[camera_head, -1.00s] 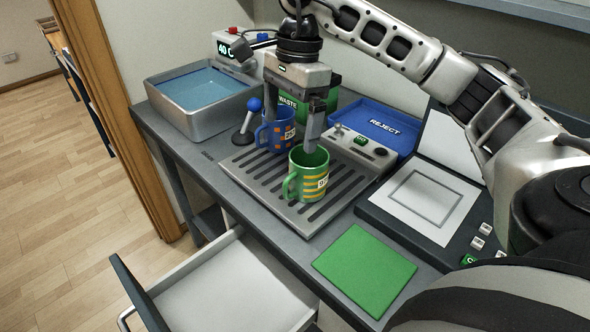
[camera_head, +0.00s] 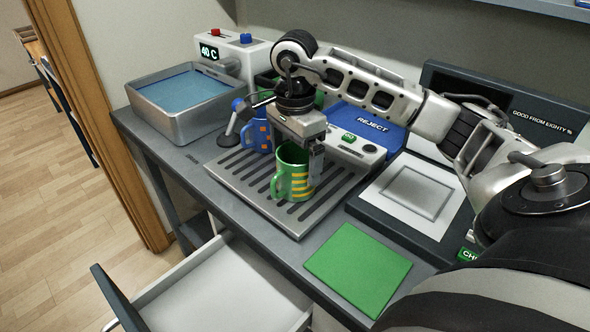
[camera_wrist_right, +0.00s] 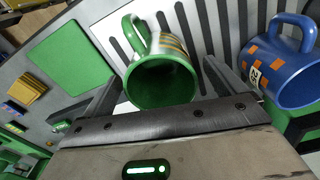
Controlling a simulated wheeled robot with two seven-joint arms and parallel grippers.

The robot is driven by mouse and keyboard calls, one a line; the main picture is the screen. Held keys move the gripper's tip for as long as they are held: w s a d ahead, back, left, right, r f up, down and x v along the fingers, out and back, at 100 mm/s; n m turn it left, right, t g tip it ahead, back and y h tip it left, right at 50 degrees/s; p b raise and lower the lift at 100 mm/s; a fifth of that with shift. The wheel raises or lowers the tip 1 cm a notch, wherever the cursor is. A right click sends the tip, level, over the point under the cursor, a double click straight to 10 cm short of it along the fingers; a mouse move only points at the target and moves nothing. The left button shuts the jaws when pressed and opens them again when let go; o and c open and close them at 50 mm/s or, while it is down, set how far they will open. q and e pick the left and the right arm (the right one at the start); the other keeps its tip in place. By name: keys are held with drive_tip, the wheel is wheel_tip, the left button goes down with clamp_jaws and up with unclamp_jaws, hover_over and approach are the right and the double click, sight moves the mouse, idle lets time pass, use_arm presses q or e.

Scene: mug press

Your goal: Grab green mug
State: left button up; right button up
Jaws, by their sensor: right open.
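The green mug (camera_head: 292,178) with yellow stripes stands on the slotted metal rack, its handle toward the left in the head view. My right gripper (camera_head: 300,152) is directly over it, pointing down, with one finger showing beside the mug's right side. In the right wrist view the green mug (camera_wrist_right: 162,80) lies between the two open fingers of the right gripper (camera_wrist_right: 160,85), with a gap on both sides. The blue mug (camera_head: 262,134) with orange squares stands behind on the same rack and also shows in the wrist view (camera_wrist_right: 280,70). My left gripper is not in view.
The slotted rack (camera_head: 250,190) has a control box at its right. A water basin (camera_head: 157,118) stands at the back left, a blue reject tray (camera_head: 385,124) behind. A green mat (camera_head: 358,268) lies clear in front. A drawer (camera_head: 215,292) is open below.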

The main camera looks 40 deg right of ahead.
wheel_tip(320, 180, down, 4)
drive_tip(key=shift+r, duration=0.2)
drive_tip(key=shift+c, duration=0.4)
drive_tip(key=shift+r, duration=0.1)
drive_tip(key=c, duration=1.2)
